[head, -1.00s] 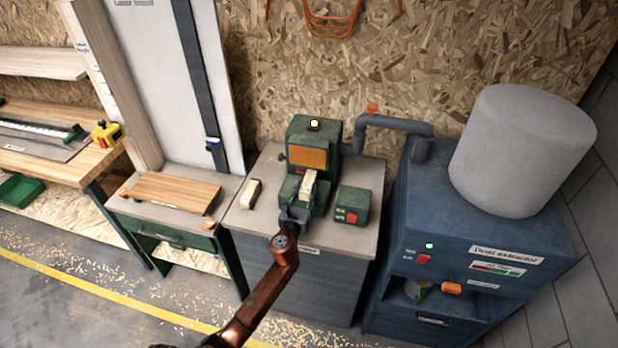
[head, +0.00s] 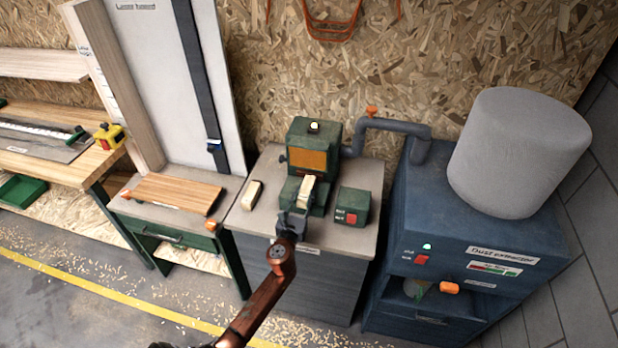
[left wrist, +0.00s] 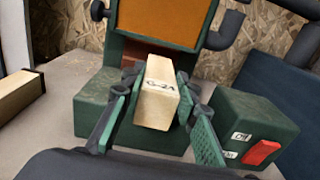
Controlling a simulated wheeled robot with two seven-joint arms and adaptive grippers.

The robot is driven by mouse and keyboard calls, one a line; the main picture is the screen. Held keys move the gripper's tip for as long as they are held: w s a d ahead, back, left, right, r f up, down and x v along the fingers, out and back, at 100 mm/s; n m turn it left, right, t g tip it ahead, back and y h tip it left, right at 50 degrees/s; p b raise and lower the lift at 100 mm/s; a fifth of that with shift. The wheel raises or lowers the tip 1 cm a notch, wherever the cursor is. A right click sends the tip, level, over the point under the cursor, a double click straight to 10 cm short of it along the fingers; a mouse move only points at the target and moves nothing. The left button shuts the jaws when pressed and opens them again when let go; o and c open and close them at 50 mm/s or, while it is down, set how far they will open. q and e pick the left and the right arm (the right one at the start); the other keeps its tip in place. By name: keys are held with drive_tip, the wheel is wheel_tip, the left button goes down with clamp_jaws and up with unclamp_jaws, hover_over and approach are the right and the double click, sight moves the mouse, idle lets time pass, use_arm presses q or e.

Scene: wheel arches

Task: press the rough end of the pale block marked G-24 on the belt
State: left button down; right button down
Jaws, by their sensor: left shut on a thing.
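The pale block marked G-24 (left wrist: 157,95) is between the fingers of my left gripper (left wrist: 155,115), which is shut on it. In the head view the block (head: 306,190) lies in front of the orange belt (head: 307,159) of the green sander (head: 315,135). Its marked face is toward the wrist camera. Its far end points at the belt (left wrist: 155,55) and is hidden, so I cannot tell whether it touches. My left gripper also shows in the head view (head: 297,212). My right gripper is in neither view.
A second pale block (head: 252,194) lies on the bench top (head: 262,228) to the left. A green switch box (head: 354,206) with a red switch stands right of the sander. A grey hose (head: 390,124) runs to the blue dust extractor (head: 470,235).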

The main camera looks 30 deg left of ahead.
use_arm(q)
drive_tip(key=shift+s+d+r+p, duration=0.15)
drive_tip(key=shift+s+r+p, duration=0.1)
drive_tip(key=shift+s, duration=0.4)
drive_tip(key=shift+s+d+r+p, duration=0.1)
drive_tip(key=shift+s+d+p, duration=0.15)
drive_tip(key=shift+s, duration=0.45)
drive_tip(key=shift+s+d+r+p, duration=0.1)
drive_tip(key=shift+s+r+p, duration=0.15)
drive_tip(key=shift+s, duration=0.4)
